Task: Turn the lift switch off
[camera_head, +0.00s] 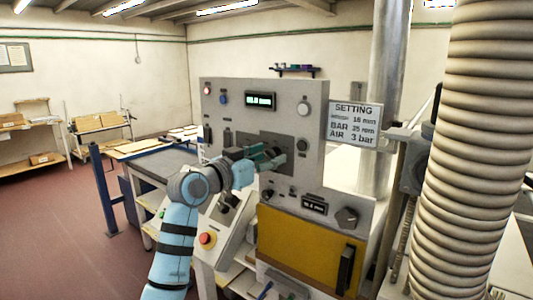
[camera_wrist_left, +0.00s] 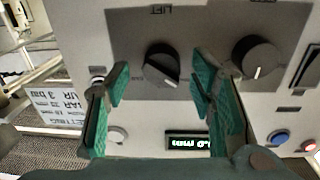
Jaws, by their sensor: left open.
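The lift switch (camera_wrist_left: 160,64) is a dark round knob with a white mark, on a dark plate of the grey control panel (camera_head: 228,90). The wrist view is upside down, with the label "LIFT" (camera_wrist_left: 161,9) above the knob there. My left gripper (camera_wrist_left: 158,82) is open, with green-padded fingers on either side of the knob; I cannot tell whether they touch it. In the head view my left gripper (camera_head: 270,158) is in front of the dark plate and hides much of it. My right gripper is in neither view.
A second dark knob (camera_wrist_left: 255,62) sits close beside one finger in the wrist view. A lit display (camera_head: 260,100), a setting sign (camera_head: 355,125), a red stop button (camera_head: 207,239) and a yellow door (camera_head: 308,248) surround the area. A thick ribbed hose (camera_head: 475,150) stands at right.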

